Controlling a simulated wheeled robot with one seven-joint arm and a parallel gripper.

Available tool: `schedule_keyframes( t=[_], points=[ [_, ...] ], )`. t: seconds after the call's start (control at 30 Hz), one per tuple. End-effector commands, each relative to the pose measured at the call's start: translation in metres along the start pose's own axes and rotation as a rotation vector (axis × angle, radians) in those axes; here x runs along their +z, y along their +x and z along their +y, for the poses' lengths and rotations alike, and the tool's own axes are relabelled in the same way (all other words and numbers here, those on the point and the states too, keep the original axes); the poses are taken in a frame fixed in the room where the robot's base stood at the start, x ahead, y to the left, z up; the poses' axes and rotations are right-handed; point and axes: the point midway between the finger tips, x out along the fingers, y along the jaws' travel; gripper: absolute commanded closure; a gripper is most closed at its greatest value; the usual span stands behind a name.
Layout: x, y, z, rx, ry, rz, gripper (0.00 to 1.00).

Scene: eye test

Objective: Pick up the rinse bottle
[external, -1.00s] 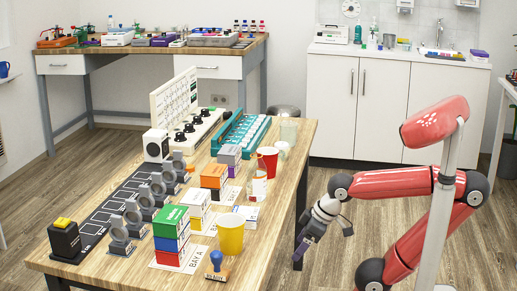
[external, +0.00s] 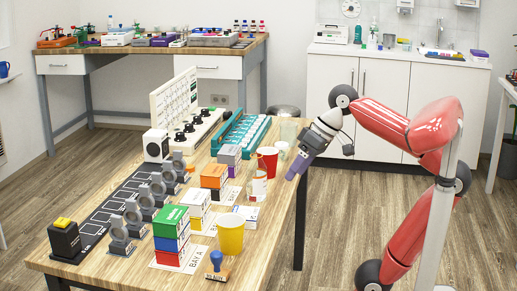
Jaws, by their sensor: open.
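A small bottle with a pale top and a blue-green body (external: 373,36) stands on the white counter at the back. It may be the rinse bottle, but it is too small to tell. My gripper (external: 292,177) points down and left near the right edge of the near wooden table (external: 262,256), far in front of that counter. Its purple-grey fingers are open, and I see nothing between them.
Open floor lies between the near table and the white cabinets (external: 332,110).

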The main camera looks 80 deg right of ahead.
Motion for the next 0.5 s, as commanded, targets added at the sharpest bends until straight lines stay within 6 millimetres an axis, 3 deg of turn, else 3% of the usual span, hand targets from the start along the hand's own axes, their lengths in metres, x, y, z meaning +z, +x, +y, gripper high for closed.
schedule_keyframes(
  t=[0.27,0.5],
  points=[
    [-0.021,0.029,0.000,-0.297,0.614,-0.016,0.22],
    [-0.063,0.034,0.026,-0.688,1.398,-0.098,0.22]
  ],
)
